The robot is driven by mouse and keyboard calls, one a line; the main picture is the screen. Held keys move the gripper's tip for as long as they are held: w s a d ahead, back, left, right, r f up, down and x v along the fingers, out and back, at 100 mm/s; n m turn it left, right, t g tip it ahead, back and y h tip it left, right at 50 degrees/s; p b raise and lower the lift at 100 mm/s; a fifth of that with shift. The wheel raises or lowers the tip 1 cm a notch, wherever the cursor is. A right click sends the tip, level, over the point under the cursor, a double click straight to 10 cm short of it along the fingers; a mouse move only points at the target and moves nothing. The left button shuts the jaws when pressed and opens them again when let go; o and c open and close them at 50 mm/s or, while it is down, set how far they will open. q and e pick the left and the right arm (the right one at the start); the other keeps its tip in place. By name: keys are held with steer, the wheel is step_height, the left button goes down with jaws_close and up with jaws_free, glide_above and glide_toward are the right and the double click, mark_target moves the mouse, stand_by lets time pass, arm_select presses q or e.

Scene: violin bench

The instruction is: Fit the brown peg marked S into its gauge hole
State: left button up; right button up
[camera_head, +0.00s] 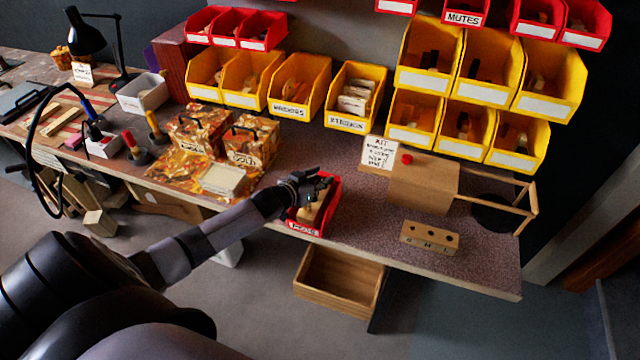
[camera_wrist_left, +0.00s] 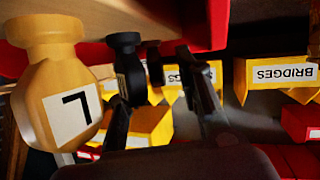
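The red bin (camera_head: 306,228) stands at the bench's front edge with light wooden pieces inside. My left gripper (camera_head: 318,185) is over this bin, and its fingers partly cover the contents. In the left wrist view the gripper (camera_wrist_left: 160,95) has its dark fingers apart, with no peg clearly between them. A pale peg marked L (camera_wrist_left: 62,105) is close on the left, and a black peg (camera_wrist_left: 127,70) with a white label stands beside it. I cannot make out the brown peg marked S. The wooden gauge block (camera_head: 430,235) lies to the right, its dark holes facing up. My right gripper is not in view.
A wooden frame (camera_head: 510,209) is at the right end. Yellow bins (camera_head: 356,97) line the back. An open wooden drawer (camera_head: 340,280) is below the bench. Bench between red bin and gauge is clear.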

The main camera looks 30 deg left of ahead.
arm_select(q)
steer(key=shift+c, duration=0.6)
jaws_close()
